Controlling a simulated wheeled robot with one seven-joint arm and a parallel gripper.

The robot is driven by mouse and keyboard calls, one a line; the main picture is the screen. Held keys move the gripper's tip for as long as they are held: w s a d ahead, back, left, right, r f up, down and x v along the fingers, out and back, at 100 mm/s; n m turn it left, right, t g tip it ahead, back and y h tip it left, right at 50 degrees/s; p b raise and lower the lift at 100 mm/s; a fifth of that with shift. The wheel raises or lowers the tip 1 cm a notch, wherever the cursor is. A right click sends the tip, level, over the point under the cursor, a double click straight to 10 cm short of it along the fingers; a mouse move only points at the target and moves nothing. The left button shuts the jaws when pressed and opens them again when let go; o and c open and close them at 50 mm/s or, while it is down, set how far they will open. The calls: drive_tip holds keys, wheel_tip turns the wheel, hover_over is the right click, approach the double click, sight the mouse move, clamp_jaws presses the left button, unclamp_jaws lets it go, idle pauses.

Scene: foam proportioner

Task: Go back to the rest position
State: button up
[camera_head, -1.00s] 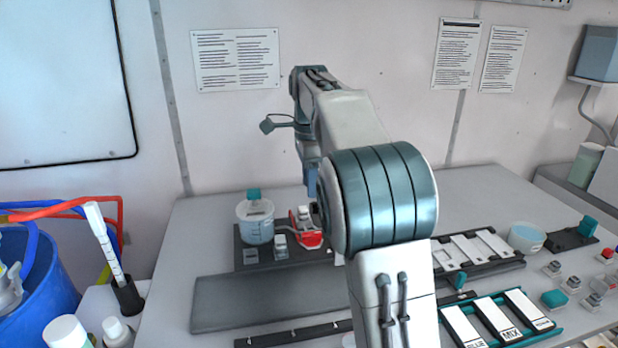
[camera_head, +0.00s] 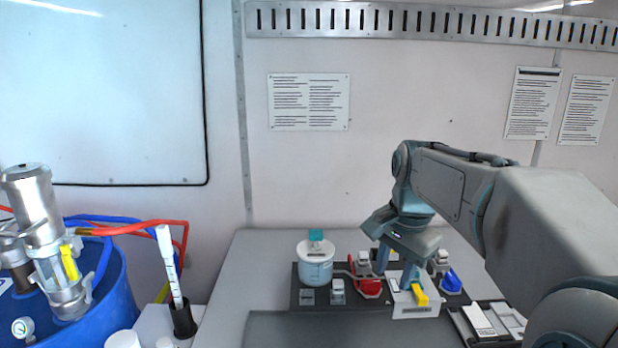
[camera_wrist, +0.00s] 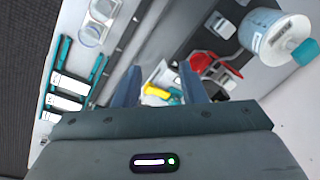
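My gripper (camera_head: 397,271) hangs from the arm with its fingers pointing down, over the white block with a yellow handle (camera_head: 419,295) on the back of the worktable. In the wrist view my two blue-grey fingers (camera_wrist: 160,72) stand apart with a gap between them. The yellow handle (camera_wrist: 158,92) shows in that gap, beyond the fingers. I see nothing clamped, and I cannot tell exactly how far the fingertips are above the block.
A blue part (camera_head: 452,281) is close on the right. A blue drum (camera_head: 105,300) with hoses stands at far left. Open air lies above the table.

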drive_tip(key=s+f+n+t, duration=0.1)
drive_tip(key=s+f+n, duration=0.4)
drive_tip(key=s, duration=0.3)
drive_tip(key=s+f+n, duration=0.5)
drive_tip(key=s, duration=0.3)
drive_tip(key=shift+s+a+f+t+h, duration=0.2)
drive_tip(key=shift+s+a+t+h, duration=0.1)
drive_tip(key=shift+s+a+t, duration=0.1)
